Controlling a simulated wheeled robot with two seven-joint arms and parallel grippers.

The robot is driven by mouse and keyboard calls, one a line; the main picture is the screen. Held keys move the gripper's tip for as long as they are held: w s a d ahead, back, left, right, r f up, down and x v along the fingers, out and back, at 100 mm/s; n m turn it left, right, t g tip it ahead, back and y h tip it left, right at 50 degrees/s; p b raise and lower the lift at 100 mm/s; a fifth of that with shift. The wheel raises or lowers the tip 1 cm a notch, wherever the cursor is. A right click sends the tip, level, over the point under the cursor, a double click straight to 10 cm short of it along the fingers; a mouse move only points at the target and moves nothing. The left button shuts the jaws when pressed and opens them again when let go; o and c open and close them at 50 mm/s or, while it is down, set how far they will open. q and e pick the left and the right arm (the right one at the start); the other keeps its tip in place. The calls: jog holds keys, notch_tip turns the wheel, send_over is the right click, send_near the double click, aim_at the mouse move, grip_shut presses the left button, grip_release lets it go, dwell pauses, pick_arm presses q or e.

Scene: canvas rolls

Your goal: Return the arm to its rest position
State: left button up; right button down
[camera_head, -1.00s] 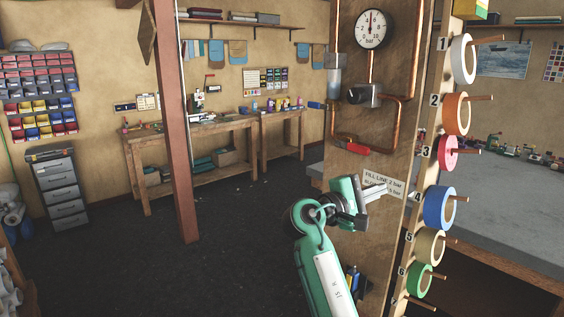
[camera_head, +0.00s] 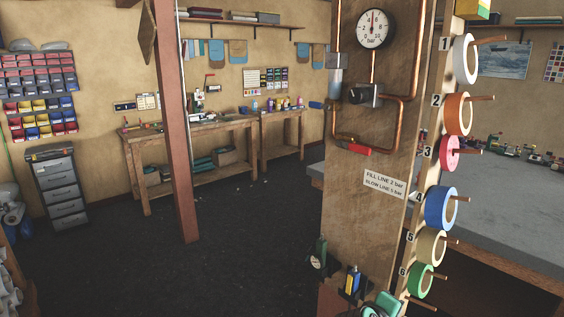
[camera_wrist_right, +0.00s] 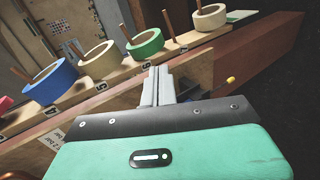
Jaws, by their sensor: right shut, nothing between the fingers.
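My right gripper (camera_wrist_right: 158,86) shows in the right wrist view with its two fingers together and nothing between them. The fingers point toward the rail of tape rolls, just below the green roll (camera_wrist_right: 145,44). Whether they touch the rail cannot be told. In the head view only a bit of my teal right arm (camera_head: 380,306) shows at the bottom edge; its fingers are out of that frame. My left gripper is in neither view.
A wooden post (camera_head: 375,230) carries a gauge (camera_head: 374,29), a valve and copper pipes. Beside it, tape rolls hang on numbered pegs, among them a blue roll (camera_head: 438,207). A grey-topped table (camera_head: 510,205) stands right. The dark floor (camera_head: 250,260) is open left of the post.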

jog(key=s+f+m+g+y, duration=0.2)
jog(key=s+f+y, duration=0.2)
jog(key=s+f, duration=0.9)
jog(key=s+a+f+m+g+y, duration=0.1)
jog(key=s+a+m+y, duration=0.15)
jog(key=s, duration=0.65)
jog(key=s+a+f+m+g+y, duration=0.1)
jog(key=s+y, duration=0.2)
jog(key=s, duration=0.6)
notch_tip(320, 180, down, 32)
jog(key=s+g, duration=0.2)
jog(key=s+d+f, duration=0.1)
jog(key=s+f, duration=0.8)
jog(key=s+d+f+g, duration=0.1)
jog(key=s+d+f, duration=0.1)
jog(key=s+f, duration=0.7)
jog(key=shift+s+d+f, duration=0.2)
jog(key=shift+s+d, duration=0.05)
jog(key=shift+s, duration=0.05)
